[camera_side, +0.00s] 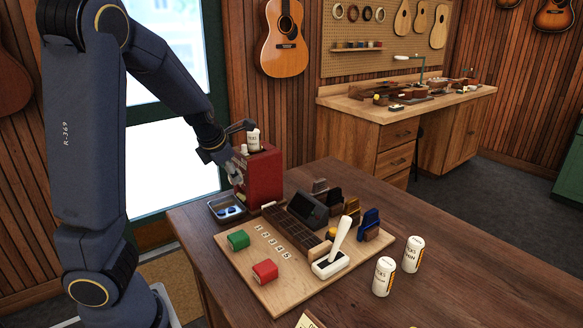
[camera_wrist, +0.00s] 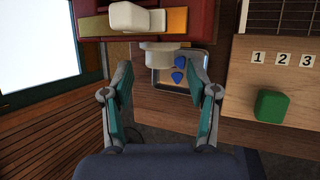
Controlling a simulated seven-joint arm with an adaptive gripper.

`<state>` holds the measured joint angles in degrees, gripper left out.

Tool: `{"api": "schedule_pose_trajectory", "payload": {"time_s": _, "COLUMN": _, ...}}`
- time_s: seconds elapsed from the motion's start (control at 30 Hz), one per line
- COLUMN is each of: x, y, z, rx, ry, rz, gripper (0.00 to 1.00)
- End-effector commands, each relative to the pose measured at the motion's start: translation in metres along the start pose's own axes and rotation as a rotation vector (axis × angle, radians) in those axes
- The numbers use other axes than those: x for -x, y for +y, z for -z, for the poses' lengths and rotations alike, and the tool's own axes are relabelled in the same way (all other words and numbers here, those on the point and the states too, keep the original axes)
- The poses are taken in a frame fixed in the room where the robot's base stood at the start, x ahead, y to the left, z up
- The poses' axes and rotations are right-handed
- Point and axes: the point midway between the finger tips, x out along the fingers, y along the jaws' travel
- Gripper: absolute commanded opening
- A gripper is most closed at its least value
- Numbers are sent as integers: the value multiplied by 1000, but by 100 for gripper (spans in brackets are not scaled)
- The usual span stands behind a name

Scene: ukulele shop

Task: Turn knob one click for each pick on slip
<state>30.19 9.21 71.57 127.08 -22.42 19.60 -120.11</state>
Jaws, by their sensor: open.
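A red dispenser box (camera_side: 262,172) stands at the table's back left corner, with a white labelled canister (camera_side: 253,140) on top. In the wrist view, a cream knob (camera_wrist: 140,17) sticks out from its front over a coloured plate. A pale spout (camera_wrist: 160,55) is below it. A metal tray (camera_side: 226,218) under the spout holds two blue picks (camera_wrist: 178,70). My gripper (camera_wrist: 160,80) is open and empty, close in front of the dispenser, its fingers apart and clear of the knob. A paper slip (camera_side: 309,321) is cut off at the bottom of the side view; its marks are unreadable.
A wooden board (camera_side: 290,290) bears numbered tiles, a green block (camera_side: 238,240), a red block (camera_side: 265,271), a fretboard (camera_side: 290,230), a dark screen (camera_side: 308,211) and a white-handled lever (camera_side: 341,240). Two white canisters (camera_side: 384,276) stand to its right.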

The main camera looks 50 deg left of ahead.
Motion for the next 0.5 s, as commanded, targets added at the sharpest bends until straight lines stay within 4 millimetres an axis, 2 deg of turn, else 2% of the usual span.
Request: {"api": "schedule_pose_trajectory", "payload": {"time_s": 0.5, "x": 38, "y": 15, "z": -19, "rx": -5, "ry": -1, "rz": 1, "gripper": 59}}
